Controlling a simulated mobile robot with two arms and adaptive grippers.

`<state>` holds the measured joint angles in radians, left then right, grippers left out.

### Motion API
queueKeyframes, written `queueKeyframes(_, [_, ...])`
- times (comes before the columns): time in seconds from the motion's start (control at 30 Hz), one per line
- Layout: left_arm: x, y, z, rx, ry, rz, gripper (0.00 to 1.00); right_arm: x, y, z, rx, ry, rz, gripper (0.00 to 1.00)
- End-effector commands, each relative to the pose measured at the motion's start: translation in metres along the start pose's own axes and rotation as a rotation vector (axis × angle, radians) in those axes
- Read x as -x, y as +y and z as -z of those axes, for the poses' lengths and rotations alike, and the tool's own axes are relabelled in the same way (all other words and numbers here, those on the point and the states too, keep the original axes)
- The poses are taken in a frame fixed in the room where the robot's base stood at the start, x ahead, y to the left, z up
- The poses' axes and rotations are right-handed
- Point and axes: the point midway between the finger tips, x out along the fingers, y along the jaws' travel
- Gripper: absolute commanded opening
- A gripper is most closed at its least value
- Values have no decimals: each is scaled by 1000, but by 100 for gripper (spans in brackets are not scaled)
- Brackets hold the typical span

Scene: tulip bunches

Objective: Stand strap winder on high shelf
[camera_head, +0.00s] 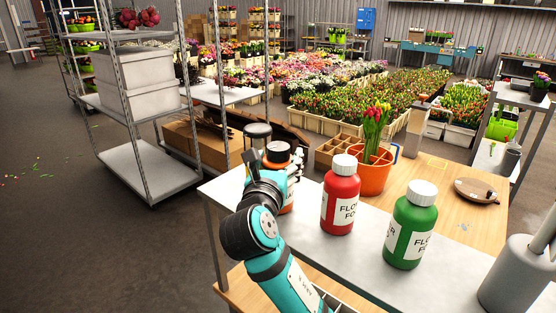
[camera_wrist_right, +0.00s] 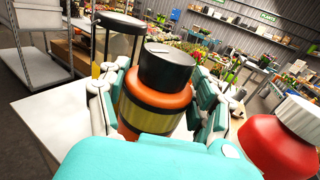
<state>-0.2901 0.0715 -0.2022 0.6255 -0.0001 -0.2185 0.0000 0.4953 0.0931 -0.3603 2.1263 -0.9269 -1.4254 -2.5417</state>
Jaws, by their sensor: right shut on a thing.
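My right gripper (camera_head: 282,170) is shut around an orange bottle-like thing with a black cap (camera_head: 278,152), over the left end of the grey bench (camera_head: 330,250). In the right wrist view this orange thing (camera_wrist_right: 155,100) stands upright between the fingers (camera_wrist_right: 160,110); its base is hidden. I cannot tell whether it touches the bench. No strap winder can be made out with certainty. A dark round-topped thing (camera_head: 257,131) is just behind the gripper; it also shows in the right wrist view (camera_wrist_right: 121,22). My left gripper is not in view.
A red bottle (camera_head: 341,195) and a green bottle (camera_head: 411,225) stand right of my gripper. An orange pot of tulips (camera_head: 372,178) is behind them, with a grey can (camera_head: 515,275) at the right. A metal shelf rack (camera_head: 150,170) holding white boxes stands left.

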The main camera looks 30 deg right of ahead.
Motion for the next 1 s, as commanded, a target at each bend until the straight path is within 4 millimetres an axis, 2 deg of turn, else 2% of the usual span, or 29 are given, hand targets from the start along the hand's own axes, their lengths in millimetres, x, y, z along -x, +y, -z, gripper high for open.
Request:
queueKeyframes(0.07, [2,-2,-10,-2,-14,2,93,0,0,1,1,-2,0,7])
queueKeyframes(0.1, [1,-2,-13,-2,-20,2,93,0,0,2,1,0,0,70])
queueKeyframes(0.23, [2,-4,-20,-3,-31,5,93,0,0,2,1,1,0,87])
queueKeyframes(0.27, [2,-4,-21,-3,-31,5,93,0,0,2,1,1,0,90])
queueKeyframes(0.57, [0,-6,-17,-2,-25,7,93,0,0,0,-1,0,0,90])
queueKeyframes(0.63, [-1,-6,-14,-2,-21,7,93,5,1,0,0,-1,-2,90])
queueKeyframes(0.77, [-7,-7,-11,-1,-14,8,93,25,1,2,-2,0,-4,90])
queueKeyframes(1.0, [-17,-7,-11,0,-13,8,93,78,1,2,-3,1,-4,90])
